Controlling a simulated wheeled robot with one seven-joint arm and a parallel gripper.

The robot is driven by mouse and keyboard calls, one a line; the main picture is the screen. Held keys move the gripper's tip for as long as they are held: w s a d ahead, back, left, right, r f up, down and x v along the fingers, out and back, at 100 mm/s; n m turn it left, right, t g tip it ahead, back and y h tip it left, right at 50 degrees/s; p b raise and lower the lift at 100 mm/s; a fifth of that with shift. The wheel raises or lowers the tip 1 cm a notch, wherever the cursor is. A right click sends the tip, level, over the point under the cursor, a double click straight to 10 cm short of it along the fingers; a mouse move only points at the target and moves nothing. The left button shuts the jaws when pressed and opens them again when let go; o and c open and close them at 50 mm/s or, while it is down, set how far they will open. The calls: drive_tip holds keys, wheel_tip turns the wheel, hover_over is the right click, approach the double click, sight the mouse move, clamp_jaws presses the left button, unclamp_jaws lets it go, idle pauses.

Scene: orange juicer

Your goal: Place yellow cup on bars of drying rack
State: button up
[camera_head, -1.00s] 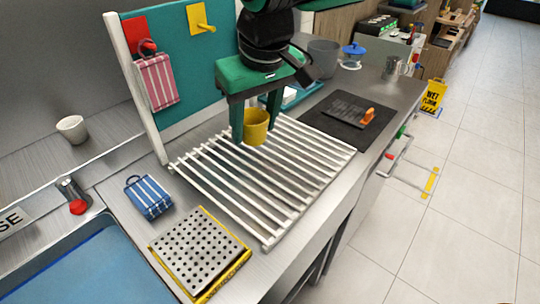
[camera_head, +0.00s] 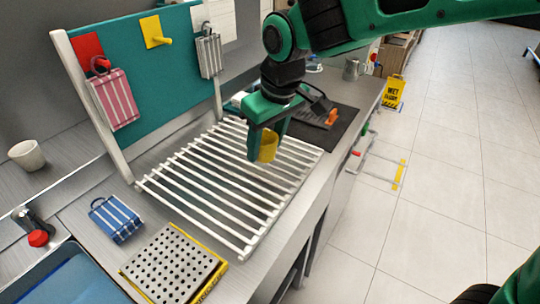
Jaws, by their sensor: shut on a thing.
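The yellow cup (camera_head: 267,146) is held between the fingers of my green gripper (camera_head: 265,143). My gripper points down and is shut on the cup, over the far right part of the drying rack. The drying rack (camera_head: 215,185) has white parallel bars and lies flat on the counter. The cup looks upright. I cannot tell from this view whether its base touches the bars. One finger hides part of the cup.
A green board (camera_head: 150,85) with pegs and hanging towels stands behind the rack. A blue striped towel (camera_head: 115,219) and a perforated metal tray (camera_head: 172,263) lie in front. A black mat (camera_head: 328,122) lies beyond. A white cup (camera_head: 27,155) stands at the left.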

sight(268, 157)
drive_tip(key=shift+w+d+f, duration=0.2)
drive_tip(key=shift+d, duration=0.05)
drive_tip(key=shift+f, duration=2)
drive_tip(key=shift+f, duration=0.1)
drive_tip(key=o, duration=1)
drive_tip(key=shift+o, duration=0.2)
drive_tip(key=v, duration=1.2)
drive_tip(key=shift+w+d, duration=0.1)
